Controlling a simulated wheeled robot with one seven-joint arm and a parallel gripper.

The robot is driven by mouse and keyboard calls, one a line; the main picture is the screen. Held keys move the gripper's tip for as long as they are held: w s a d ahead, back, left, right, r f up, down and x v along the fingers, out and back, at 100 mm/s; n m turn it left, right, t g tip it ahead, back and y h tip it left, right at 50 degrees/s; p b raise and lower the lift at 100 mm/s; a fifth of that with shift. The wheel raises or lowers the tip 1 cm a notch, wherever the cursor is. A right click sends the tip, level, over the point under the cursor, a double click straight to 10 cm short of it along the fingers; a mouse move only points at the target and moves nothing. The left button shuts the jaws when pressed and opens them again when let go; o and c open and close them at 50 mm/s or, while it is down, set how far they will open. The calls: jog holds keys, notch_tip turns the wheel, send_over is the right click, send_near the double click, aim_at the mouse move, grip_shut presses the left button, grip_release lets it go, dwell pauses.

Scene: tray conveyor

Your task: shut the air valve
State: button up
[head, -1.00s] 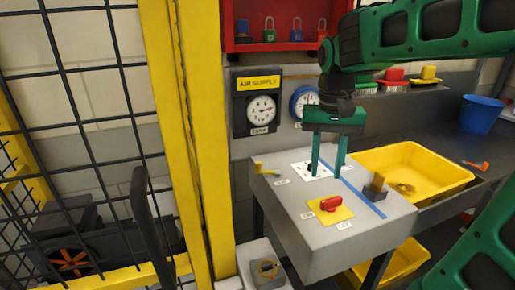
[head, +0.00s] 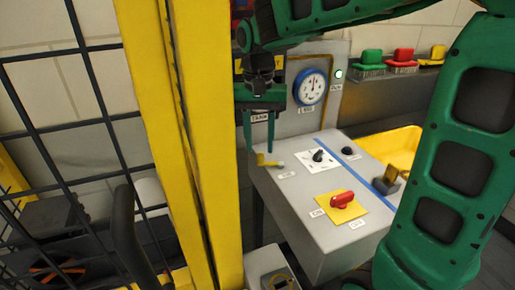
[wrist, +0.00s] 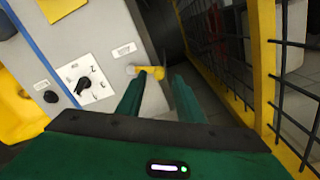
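The air valve is a small yellow lever (head: 268,160) on the left edge of the grey console (head: 310,258). In the wrist view, the yellow lever (wrist: 148,71) sticks out past the console edge and lies just beyond the left fingertip. My gripper (head: 259,148) is open and points down, close above and slightly left of the lever in the head view. Its two fingers also show in the wrist view (wrist: 160,82), apart with nothing between them. I cannot tell whether a fingertip touches the lever.
The console top carries a red knob on a yellow plate (head: 352,212), a black selector (head: 318,155) and a brass-coloured part (head: 391,174). A yellow post (head: 200,150) and black mesh fence stand close left of my gripper. A yellow bin (head: 405,145) is at the right.

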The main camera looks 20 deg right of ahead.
jog(key=shift+d+f, duration=0.1)
jog(key=shift+f, duration=1.1)
grip_shut()
jog(key=shift+s+a+n, duration=0.15)
jog(key=shift+s+n, duration=0.4)
jog(key=shift+n, duration=0.55)
jog(key=shift+s+a+n, duration=0.1)
jog(key=shift+s+n, duration=0.4)
jog(key=shift+n, duration=0.6)
grip_release()
jog(key=shift+r, duration=0.1)
